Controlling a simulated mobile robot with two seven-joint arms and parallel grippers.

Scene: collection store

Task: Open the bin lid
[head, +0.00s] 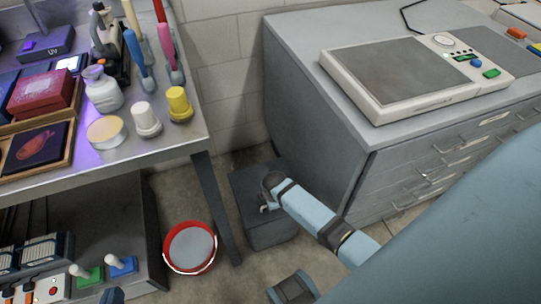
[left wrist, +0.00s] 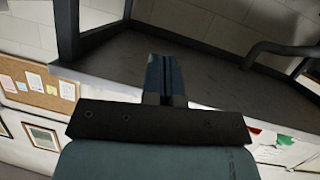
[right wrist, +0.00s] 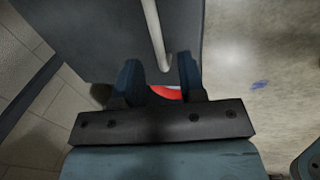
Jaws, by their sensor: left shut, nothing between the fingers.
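The bin (head: 272,232) is a dark grey box on the floor between the bench and the drawer cabinet. Its flat top looks closed, partly hidden by my right arm. My right gripper (right wrist: 160,80) is over the bin's top, its fingers apart. In the right wrist view a pale bar handle (right wrist: 153,30) runs along a grey panel, and its end shows near the gap between the fingers. I cannot tell whether they touch it. My left gripper (head: 112,296) shows only as a blue tip at the bottom of the head view. In the left wrist view its fingers (left wrist: 166,75) are together and empty.
A red bucket (head: 167,264) stands on the floor left of the bin, near a bench leg (head: 216,200). The grey drawer cabinet (head: 300,120) stands close on the right, with a scale (head: 385,75) on top. The bench (head: 180,140) holds several tools and jars.

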